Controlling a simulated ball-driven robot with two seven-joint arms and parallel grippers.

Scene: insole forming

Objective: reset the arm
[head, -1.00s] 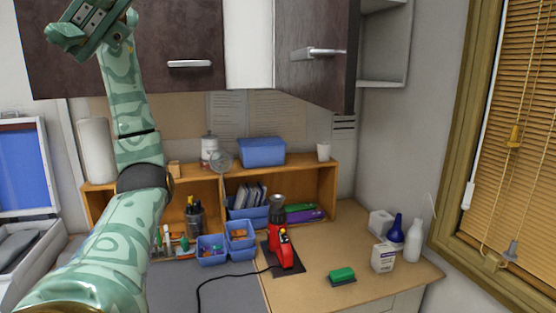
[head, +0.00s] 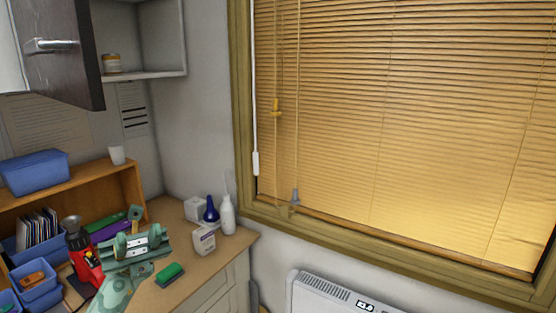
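My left gripper (head: 136,238) shows at the lower left of the head view, at the end of my green patterned arm. It is in front of the wooden counter (head: 193,277), between the red heat tool (head: 84,262) and the white bottles. I see nothing held in it, but its fingers are seen at an angle that hides whether they are apart. My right gripper is out of view.
A cabinet door (head: 58,45) hangs open above. A window blind (head: 400,120) fills the right.

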